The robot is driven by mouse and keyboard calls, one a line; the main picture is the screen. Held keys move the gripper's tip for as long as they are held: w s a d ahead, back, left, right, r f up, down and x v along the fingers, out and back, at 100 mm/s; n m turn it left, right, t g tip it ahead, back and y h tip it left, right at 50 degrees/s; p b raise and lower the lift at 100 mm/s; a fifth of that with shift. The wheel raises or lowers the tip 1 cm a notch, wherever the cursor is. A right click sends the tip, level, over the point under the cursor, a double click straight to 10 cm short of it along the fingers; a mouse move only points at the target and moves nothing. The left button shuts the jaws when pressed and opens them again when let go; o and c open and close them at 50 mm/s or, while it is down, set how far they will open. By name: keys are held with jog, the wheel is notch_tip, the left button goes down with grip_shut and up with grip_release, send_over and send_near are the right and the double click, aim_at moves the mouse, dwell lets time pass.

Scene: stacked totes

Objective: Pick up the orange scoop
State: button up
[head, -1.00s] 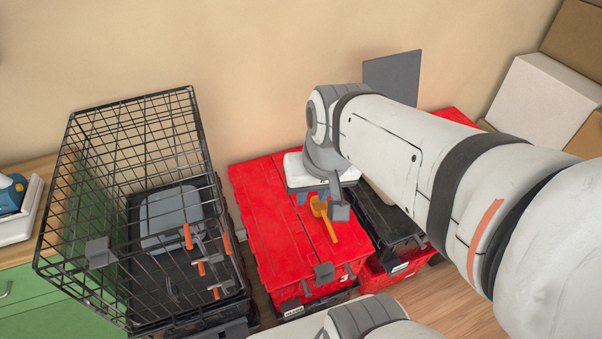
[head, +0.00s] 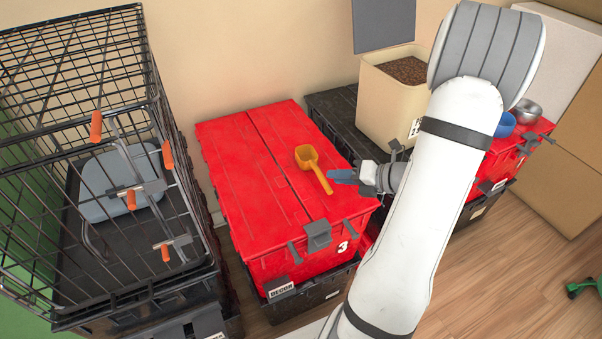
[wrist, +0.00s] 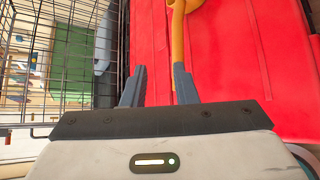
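The orange scoop (head: 308,158) lies on the red lid of a tote (head: 240,150), its handle pointing toward the lid's front right. My gripper (head: 343,176) is just right of the handle in the head view, with its blue-grey fingers pointing left. In the wrist view my gripper (wrist: 160,70) has its two fingers apart with nothing held between them. The scoop's handle (wrist: 178,38) shows there just beyond the tip of the right finger. I cannot tell whether they touch. Most of the bowl is cut off by the top edge of the wrist view.
A black wire crate (head: 75,200) stands to the left. A black tote (head: 335,115) carries a beige bin of brown pellets (head: 372,85) behind my gripper. Another red tote with a blue bowl (head: 505,124) and a metal bowl (head: 526,110) is at right.

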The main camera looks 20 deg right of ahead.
aim_at(321, 175)
jog(key=shift+d+f+m+t+h, duration=0.3)
jog(key=shift+d+f+m, duration=0.3)
jog(key=shift+f, duration=0.25)
jog(key=shift+w+f+b, duration=0.2)
jog(key=shift+w+b, duration=0.05)
jog(key=shift+b, duration=0.05)
jog(key=b+x, duration=0.2)
jog(key=x, duration=0.5)
jog(key=shift+w+d, duration=0.1)
jog(key=shift+w, duration=0.05)
grip_shut()
